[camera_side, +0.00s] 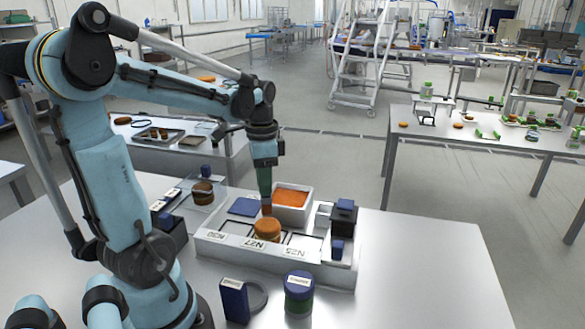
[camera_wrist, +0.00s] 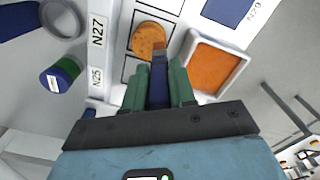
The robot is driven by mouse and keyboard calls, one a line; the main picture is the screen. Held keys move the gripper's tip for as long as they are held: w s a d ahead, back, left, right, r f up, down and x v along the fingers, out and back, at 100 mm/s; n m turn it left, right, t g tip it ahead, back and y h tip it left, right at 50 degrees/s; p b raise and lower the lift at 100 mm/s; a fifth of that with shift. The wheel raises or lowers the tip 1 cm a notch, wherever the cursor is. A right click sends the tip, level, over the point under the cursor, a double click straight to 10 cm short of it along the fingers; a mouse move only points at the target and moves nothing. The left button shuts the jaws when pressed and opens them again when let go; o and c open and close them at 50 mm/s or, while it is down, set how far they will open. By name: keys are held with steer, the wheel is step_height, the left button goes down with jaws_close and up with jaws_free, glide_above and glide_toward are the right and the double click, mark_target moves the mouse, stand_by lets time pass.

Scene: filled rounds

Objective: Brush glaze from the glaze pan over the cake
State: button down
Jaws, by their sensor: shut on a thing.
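The cake (camera_side: 267,231) is a small orange-brown round in the cell by the N27 label of a white tray. It shows in the wrist view (camera_wrist: 147,39), its top mottled. The glaze pan (camera_side: 292,198) is a white square box of orange glaze just behind the cake; it also shows in the wrist view (camera_wrist: 213,68). My gripper (camera_side: 264,186) points down, its green fingers (camera_wrist: 160,88) shut on a brush with a blue handle (camera_wrist: 159,82). The orange-brown brush tip (camera_side: 267,210) is over the cake's pan-side edge. I cannot tell whether it touches.
The white tray (camera_side: 215,247) has framed cells and a flat blue square (camera_side: 245,206). Dark blue blocks (camera_side: 343,217) stand at its right. A blue box (camera_side: 234,300), a grey ring and a blue-green tin (camera_side: 299,295) stand in front. The table's right side is clear.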

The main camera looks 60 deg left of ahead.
steer(key=shift+w+a+r, duration=0.1)
steer(key=shift+w+r, duration=0.05)
steer(key=shift+w, duration=0.1)
steer(key=shift+r, duration=3.1)
